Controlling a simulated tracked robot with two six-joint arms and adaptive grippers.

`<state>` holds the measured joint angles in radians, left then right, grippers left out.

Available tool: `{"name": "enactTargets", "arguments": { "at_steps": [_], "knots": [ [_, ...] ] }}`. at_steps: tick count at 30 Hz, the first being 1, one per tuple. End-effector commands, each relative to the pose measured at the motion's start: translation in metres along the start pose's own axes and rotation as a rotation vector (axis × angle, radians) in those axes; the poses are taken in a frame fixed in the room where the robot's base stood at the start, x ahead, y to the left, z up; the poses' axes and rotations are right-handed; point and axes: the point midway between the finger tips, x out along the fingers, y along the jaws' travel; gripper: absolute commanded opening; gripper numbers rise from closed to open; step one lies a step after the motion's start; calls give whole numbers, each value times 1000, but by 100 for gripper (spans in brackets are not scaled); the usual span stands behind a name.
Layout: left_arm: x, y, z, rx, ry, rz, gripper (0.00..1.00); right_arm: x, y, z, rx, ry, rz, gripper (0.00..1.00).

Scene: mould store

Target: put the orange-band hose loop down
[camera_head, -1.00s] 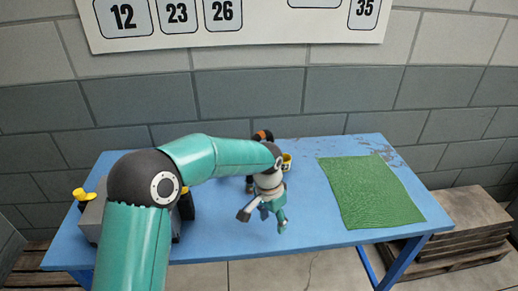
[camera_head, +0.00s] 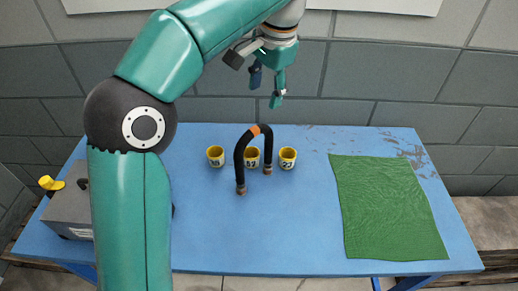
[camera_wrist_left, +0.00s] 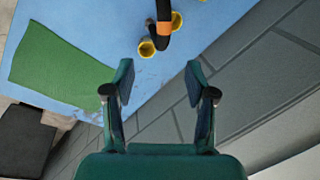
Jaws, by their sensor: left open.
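The orange-band hose loop (camera_head: 240,160) is a black arch with an orange band at its top. It stands on the blue table (camera_head: 270,240) with both ends down, among three yellow cups. It also shows at the top of the left wrist view (camera_wrist_left: 164,12), where part of it is cut off. My left gripper (camera_head: 267,85) is open and empty, raised above and behind the loop in front of the wall. Its spread fingers also show in the left wrist view (camera_wrist_left: 160,82), with nothing between them. My right gripper is not in view.
Yellow cups stand left of the loop (camera_head: 215,157), behind it (camera_head: 252,158) and to its right (camera_head: 288,158). A green mat (camera_head: 390,210) lies on the right of the table. A grey box (camera_head: 68,210) stands at the left end. The table front is clear.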

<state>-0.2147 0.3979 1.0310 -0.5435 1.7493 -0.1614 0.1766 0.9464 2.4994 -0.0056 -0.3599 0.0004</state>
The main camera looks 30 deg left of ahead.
Motion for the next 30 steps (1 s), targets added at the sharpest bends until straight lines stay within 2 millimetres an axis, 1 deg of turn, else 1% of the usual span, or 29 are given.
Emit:
{"name": "enactTargets", "arguments": {
  "at_steps": [1, 6, 10, 12, 15, 20, 22, 27, 30],
  "knots": [
    [15, 0, 1, -1, -5, 1, 56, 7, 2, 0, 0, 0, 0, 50],
    [52, 1, 0, 1, -6, 1, 56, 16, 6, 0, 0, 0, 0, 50],
    [76, 1, -1, 3, -3, 1, 56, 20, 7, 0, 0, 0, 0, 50],
    [86, 2, -2, 5, -2, 1, 56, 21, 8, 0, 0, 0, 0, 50],
    [95, 2, -3, 6, 0, 1, 56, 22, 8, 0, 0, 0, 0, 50],
    [102, 2, -4, 8, -1, 1, 56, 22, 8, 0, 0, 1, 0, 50],
    [109, 0, -4, 8, -1, 2, 56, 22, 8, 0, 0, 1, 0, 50],
    [133, -5, -5, 10, -3, 2, 56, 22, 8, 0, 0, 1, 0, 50],
    [145, -4, -6, 9, -2, 2, 56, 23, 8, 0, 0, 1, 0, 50]
  ]
}}
